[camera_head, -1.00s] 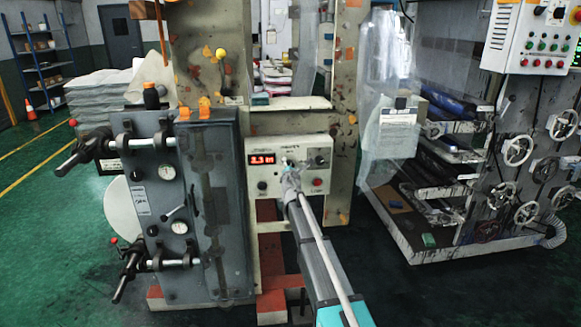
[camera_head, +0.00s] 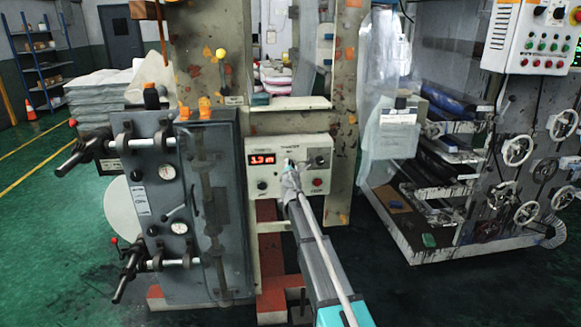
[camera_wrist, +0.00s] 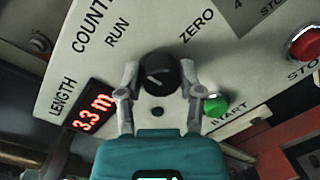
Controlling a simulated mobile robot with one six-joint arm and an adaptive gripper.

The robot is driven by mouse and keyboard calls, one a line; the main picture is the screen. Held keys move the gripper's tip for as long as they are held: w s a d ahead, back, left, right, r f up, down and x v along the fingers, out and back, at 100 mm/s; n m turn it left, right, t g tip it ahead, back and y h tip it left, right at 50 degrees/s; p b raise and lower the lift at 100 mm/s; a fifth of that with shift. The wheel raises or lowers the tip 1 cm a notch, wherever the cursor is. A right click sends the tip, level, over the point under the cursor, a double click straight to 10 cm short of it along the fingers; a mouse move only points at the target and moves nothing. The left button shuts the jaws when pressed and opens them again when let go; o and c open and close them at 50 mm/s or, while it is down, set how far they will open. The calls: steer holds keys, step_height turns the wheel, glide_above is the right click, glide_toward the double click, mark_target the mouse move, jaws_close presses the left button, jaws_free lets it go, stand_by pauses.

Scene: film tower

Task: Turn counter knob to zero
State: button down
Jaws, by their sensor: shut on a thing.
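The black counter knob (camera_wrist: 158,72) is on the pale counter panel (camera_wrist: 90,70) in the wrist view. It carries a short white mark, and the label RUN (camera_wrist: 117,33) is to its upper left and ZERO (camera_wrist: 197,27) to its upper right. The mark does not clearly point at ZERO. My gripper (camera_wrist: 159,78) is shut on the knob, one finger on each side. In the head view my gripper (camera_head: 290,168) reaches the panel (camera_head: 258,145) and hides the knob.
A green START button (camera_wrist: 215,105) sits close to the right finger, with a red stop button (camera_wrist: 304,43) farther right. In the head view, a grey machine unit with black handles (camera_head: 150,200) stands left of the panel. A rack with handwheels (camera_head: 518,150) stands at right.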

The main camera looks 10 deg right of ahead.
steer(key=shift+m, duration=0.3)
steer(key=m+p, duration=0.1)
steer(key=m, duration=0.6)
steer(key=shift+d+m+g, duration=0.1)
steer(key=shift+m+g, duration=0.2)
steer(key=shift+g, duration=0.1)
steer(key=m+y+p, duration=0.1)
steer(key=m, duration=0.7)
steer(key=shift+y, duration=0.4)
steer(key=shift+m, duration=0.3)
steer(key=shift+c, duration=1.3)
jaws_free()
